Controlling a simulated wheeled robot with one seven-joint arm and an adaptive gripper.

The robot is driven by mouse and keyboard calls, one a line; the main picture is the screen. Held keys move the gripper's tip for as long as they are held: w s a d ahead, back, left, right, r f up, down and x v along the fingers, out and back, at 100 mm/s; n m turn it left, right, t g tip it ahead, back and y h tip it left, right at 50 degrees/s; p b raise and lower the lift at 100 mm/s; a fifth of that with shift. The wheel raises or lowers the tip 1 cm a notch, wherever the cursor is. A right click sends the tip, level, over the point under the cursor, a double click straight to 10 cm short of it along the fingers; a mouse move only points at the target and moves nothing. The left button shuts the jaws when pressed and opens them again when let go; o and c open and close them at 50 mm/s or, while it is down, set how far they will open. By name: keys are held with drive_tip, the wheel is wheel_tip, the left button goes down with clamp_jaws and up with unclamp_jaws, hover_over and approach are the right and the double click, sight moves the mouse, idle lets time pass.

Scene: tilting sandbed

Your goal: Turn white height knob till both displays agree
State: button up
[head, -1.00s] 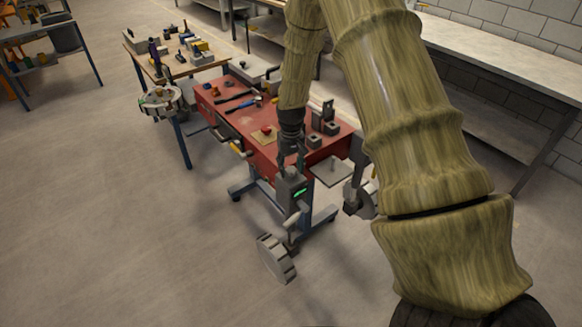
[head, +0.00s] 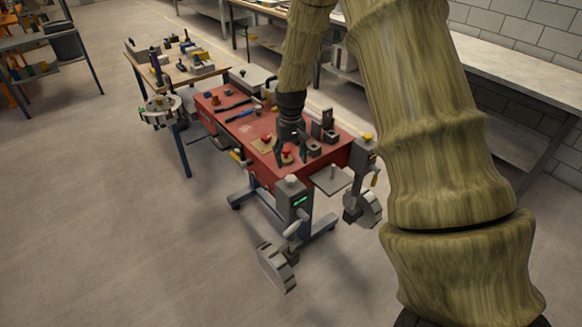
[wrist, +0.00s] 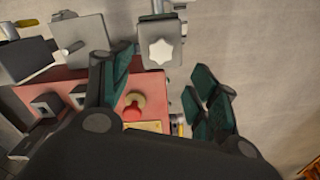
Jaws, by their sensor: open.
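A white star-shaped knob (wrist: 161,52) sits on top of a grey box in the wrist view. In the head view the knob (head: 291,180) is a small pale cap on the grey box (head: 294,210) at the near corner of the red bench. A lit green display (head: 300,200) is on that box; its reading is too small to make out. I cannot pick out a second display. My gripper (head: 291,158) is over the bench corner, behind the knob. In the wrist view its fingers (wrist: 162,80) are apart with nothing between them, and the knob lies beyond them.
A red mushroom button (wrist: 133,112) on a yellow plate is below my gripper. The red bench (head: 222,112) carries tools and blocks.

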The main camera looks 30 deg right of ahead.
drive_tip(key=shift+r, duration=1.7)
drive_tip(key=s+a+f+n, duration=0.1)
drive_tip(key=s+a+f, duration=0.5)
drive_tip(key=f, duration=0.4)
drive_tip(key=s+a+f, duration=0.3)
drive_tip(key=s+f, duration=0.4)
drive_tip(key=f, duration=0.4)
drive_tip(key=s+a+f+n, duration=0.1)
drive_tip(key=s+a+f, duration=0.25)
drive_tip(key=s, duration=0.55)
drive_tip(key=s+a+f, duration=0.3)
drive_tip(key=s+a, duration=0.1)
drive_tip(key=s, duration=0.5)
drive_tip(key=s+a+f+n, duration=0.1)
drive_tip(key=s+a+f, duration=0.25)
drive_tip(key=s, duration=0.55)
drive_tip(key=shift+w+a+f+b, duration=0.1)
drive_tip(key=shift+a+f+b, duration=0.05)
drive_tip(key=shift+f+b, duration=1)
drive_tip(key=shift+w+a+f+b, duration=0.1)
drive_tip(key=shift+f+b, duration=0.95)
drive_tip(key=shift+b, duration=0.2)
